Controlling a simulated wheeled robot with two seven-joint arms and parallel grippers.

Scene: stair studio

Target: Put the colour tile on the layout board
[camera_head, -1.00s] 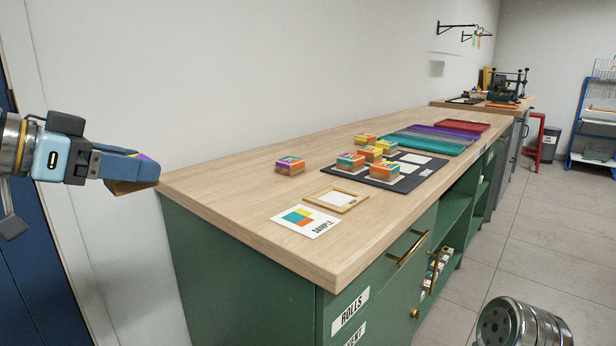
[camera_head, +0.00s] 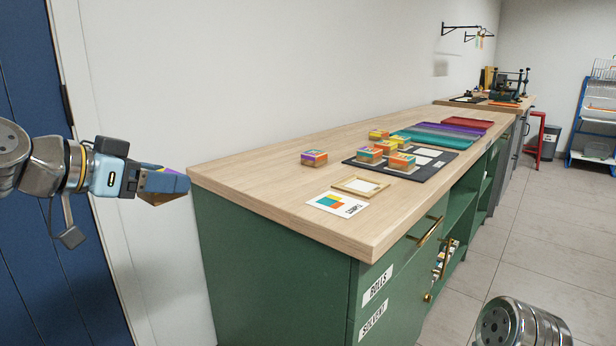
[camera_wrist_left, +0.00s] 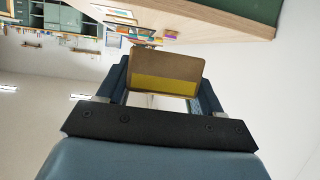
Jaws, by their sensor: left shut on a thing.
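My left gripper (camera_head: 168,186) is at the left of the head view, shut on a colour tile (camera_head: 156,197). Only a brown edge and a little purple and yellow of the tile show past the fingers. In the left wrist view the tile (camera_wrist_left: 165,68) shows a brown face and a yellow band between the fingers. The gripper is off the left end of the wooden counter, apart from the board. The dark layout board (camera_head: 438,165) lies on the counter, with pale squares and several coloured tiles on it. My right gripper is out of view.
A multicoloured block (camera_head: 314,158) stands left of the board on the wooden counter (camera_head: 262,178). A sample card (camera_head: 337,204) and a small wooden frame (camera_head: 361,186) lie near the front edge. Coloured trays (camera_head: 440,135) lie behind the board. The counter's left end is bare.

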